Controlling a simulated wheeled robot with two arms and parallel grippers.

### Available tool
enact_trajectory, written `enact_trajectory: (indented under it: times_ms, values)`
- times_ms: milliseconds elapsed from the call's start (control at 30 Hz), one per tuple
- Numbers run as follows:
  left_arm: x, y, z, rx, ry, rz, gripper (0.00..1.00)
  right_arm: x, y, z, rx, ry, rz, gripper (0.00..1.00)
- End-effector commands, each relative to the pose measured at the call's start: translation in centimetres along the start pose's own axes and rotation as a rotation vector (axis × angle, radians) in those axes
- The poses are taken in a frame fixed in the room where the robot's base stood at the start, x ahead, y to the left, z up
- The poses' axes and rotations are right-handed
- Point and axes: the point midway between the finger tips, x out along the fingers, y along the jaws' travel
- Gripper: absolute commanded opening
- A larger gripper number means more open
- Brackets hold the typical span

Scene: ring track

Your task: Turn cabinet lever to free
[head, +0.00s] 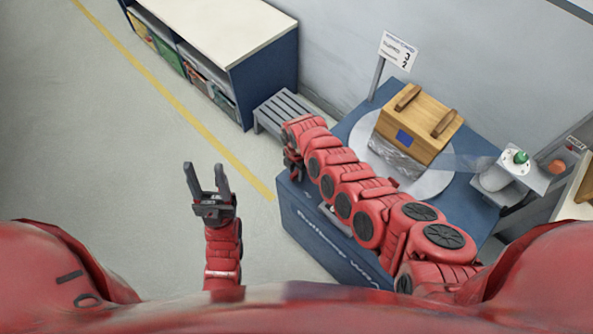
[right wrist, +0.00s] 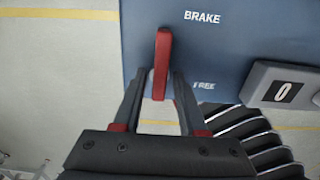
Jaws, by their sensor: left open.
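The red lever (right wrist: 163,62) is on the blue cabinet side (right wrist: 222,45) in the right wrist view. It points up toward the BRAKE mark, and the FREE mark is below it to the right. In the head view the lever is hidden behind my right arm, and my right gripper (head: 292,168) is mostly hidden at the cabinet's left end. My left gripper (head: 206,180) is open and empty over the floor, left of the cabinet (head: 325,238).
A wooden crate (head: 422,122) sits on a round plate (head: 440,183) on the cabinet. A sign (head: 397,51) stands behind it. A slatted stool (head: 284,108) and a shelf unit (head: 235,30) are farther back. Floor at left is clear.

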Motion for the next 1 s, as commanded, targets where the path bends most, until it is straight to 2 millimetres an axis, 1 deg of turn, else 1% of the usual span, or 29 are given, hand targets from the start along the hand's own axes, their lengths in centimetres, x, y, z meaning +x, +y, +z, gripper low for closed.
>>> enact_trajectory:
  times_ms: [33,200,667,1000]
  values:
    - [0.0,0.0,0.0,0.0,0.0,0.0,0.5,-0.01,0.0,0.02,0.0,0.0,0.0,0.3]
    - [0.0,0.0,0.0,0.0,0.0,0.0,0.5,-0.01,-0.01,0.03,0.0,0.0,0.0,0.0]
    - [-0.09,0.0,0.01,0.0,0.0,0.0,0.5,0.02,-0.06,0.08,0.011,0.0,-0.001,0.0]
    - [-0.6,0.03,0.1,0.0,0.0,0.0,0.5,-0.04,-0.1,0.29,0.08,-0.003,-0.003,0.0]
